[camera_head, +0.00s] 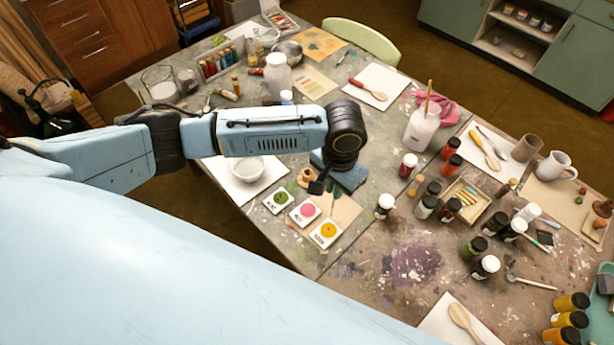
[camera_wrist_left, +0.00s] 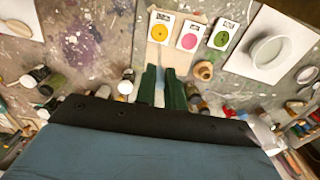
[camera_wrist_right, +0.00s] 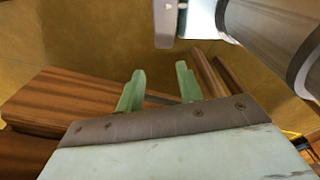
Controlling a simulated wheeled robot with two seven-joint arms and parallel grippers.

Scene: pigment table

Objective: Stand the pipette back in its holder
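My left gripper (camera_head: 325,188) points down over the near table, beside the paint cards. In the left wrist view (camera_wrist_left: 161,72) its dark green fingers are close together, with a thin pale strip between them. This looks like the pipette (camera_wrist_left: 160,80), mostly hidden by the fingers. A small round wooden piece with a hole, seemingly the holder (camera_wrist_left: 203,70), stands just right of the fingers there, apart from them. The head view shows this holder (camera_head: 305,175) left of the gripper. My right gripper (camera_wrist_right: 158,82) is open and empty, away from the table top.
Yellow, pink and green paint cards (camera_head: 303,212) lie near the gripper. A white bowl (camera_head: 247,168) stands left of them. Several dark jars (camera_head: 425,207) and a wooden tray (camera_head: 480,200) stand to the right. The purple-stained area (camera_head: 415,262) is clear.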

